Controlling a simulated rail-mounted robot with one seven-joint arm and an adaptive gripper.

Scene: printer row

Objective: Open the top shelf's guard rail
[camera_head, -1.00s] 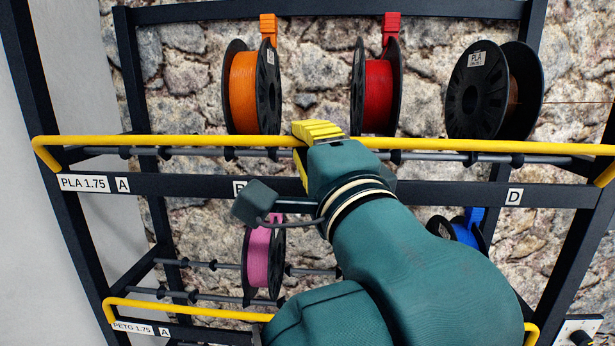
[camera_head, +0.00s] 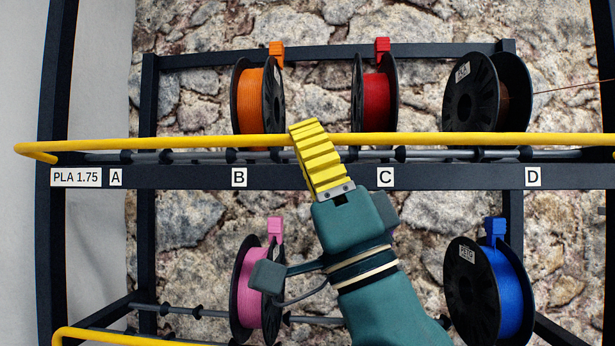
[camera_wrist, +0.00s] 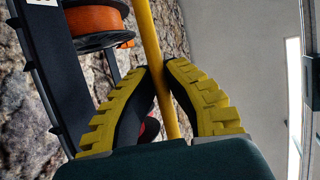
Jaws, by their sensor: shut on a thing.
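The top shelf's guard rail (camera_head: 200,142) is a yellow bar running across the front of the rack's upper shelf, just above the dark beam marked PLA 1.75. My gripper (camera_head: 306,128) is at the rail between labels B and C, its yellow fingers reaching up to it from below. In the wrist view the yellow rail (camera_wrist: 153,45) runs between the two ridged fingers (camera_wrist: 166,85), which are shut on it. The fingers hide a short stretch of the rail in the head view.
Behind the rail stand an orange spool (camera_head: 250,98), a red spool (camera_head: 374,100) and a dark spool (camera_head: 487,95). Below are a pink spool (camera_head: 250,285), a blue spool (camera_head: 505,290) and a lower yellow rail (camera_head: 100,336). A stone wall stands behind the rack.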

